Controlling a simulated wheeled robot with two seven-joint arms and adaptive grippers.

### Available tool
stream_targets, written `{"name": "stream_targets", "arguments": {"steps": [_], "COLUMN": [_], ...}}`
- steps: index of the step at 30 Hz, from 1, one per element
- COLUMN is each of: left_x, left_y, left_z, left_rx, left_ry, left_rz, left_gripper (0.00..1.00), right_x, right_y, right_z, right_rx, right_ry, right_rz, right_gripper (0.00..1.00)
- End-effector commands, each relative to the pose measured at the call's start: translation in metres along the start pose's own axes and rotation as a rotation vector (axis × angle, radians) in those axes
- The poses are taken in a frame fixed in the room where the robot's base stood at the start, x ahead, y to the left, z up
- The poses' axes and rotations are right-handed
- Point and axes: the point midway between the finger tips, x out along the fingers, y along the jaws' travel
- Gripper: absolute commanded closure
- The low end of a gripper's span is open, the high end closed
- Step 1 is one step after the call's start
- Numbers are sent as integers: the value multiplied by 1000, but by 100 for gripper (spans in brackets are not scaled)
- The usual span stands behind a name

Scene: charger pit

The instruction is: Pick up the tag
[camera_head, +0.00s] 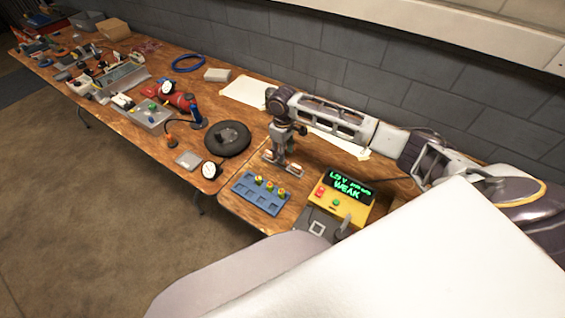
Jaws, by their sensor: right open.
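My right gripper (282,164) points down over the near wooden table (232,205), behind a blue tray. Its fingers are apart, and I see nothing clearly held between them. I cannot make out a tag for certain; anything small under the fingers is hidden or too small to tell. The blue tray (246,201) has square recesses and holds several small yellow-topped pieces. A yellow device (344,211) with a green lit display reading "WEAK" stands to the right of the tray. My left gripper is not in view.
A round white gauge (209,170) and a dark grey pad (316,224) are near the front edge. White paper (245,90) lies behind. Tools crowd the far table. A grey block wall (340,55) runs along the back.

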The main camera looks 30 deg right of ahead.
Motion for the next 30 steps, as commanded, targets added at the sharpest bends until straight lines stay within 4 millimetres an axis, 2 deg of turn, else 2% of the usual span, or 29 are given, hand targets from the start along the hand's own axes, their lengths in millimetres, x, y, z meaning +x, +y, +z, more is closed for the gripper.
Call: {"name": "stream_targets", "arguments": {"steps": [8,21,30], "left_x": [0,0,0], "left_y": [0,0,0], "left_z": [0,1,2], "left_rx": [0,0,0], "left_ry": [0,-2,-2], "left_rz": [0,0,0], "left_gripper": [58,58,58], "right_x": [5,48,52], "right_y": [-1,-3,-3], "right_z": [0,2,2], "right_rx": [0,0,-1], "right_ry": [-1,-1,-1], "right_rz": [-1,0,0], "right_gripper": [60,60,60]}}
